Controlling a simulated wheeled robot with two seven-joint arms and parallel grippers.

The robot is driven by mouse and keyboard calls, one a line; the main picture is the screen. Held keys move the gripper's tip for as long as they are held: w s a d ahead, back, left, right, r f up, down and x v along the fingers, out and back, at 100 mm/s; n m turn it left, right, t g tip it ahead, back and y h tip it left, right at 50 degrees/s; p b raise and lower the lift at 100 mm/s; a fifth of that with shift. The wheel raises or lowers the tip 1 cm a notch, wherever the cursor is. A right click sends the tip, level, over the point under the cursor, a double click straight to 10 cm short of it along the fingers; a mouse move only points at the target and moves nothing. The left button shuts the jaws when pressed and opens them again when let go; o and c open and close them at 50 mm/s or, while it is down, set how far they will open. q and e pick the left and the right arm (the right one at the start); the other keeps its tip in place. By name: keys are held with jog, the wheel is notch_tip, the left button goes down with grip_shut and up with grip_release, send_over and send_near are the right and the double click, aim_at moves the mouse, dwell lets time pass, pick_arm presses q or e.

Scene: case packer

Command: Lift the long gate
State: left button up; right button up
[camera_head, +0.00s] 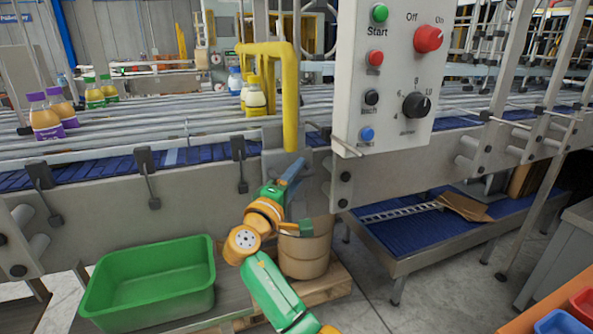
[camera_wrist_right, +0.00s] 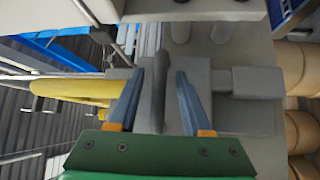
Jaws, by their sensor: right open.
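The long gate appears to be the yellow bent bar (camera_head: 290,95), which stands over the conveyor and drops to a grey bracket at its near edge. In the right wrist view a yellow bar (camera_wrist_right: 70,90) comes in from the left. My right gripper (camera_head: 291,172) is just below the bar's lower end, at the conveyor's front. In its wrist view the blue fingers of this gripper (camera_wrist_right: 158,80) are apart, on either side of a grey upright piece (camera_wrist_right: 157,90). There is a gap on the right; contact on the left is unclear. My left gripper is out of view.
A control panel (camera_head: 385,75) with buttons and knobs hangs close right of my right gripper. Bottles (camera_head: 45,118) stand on the conveyor (camera_head: 120,150). A green crate (camera_head: 150,285) and brown barrel (camera_head: 305,255) are below. A blue-topped lower conveyor (camera_head: 400,230) is at right.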

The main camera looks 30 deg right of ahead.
jog(key=shift+a, duration=0.1)
grip_shut()
dwell(1.3)
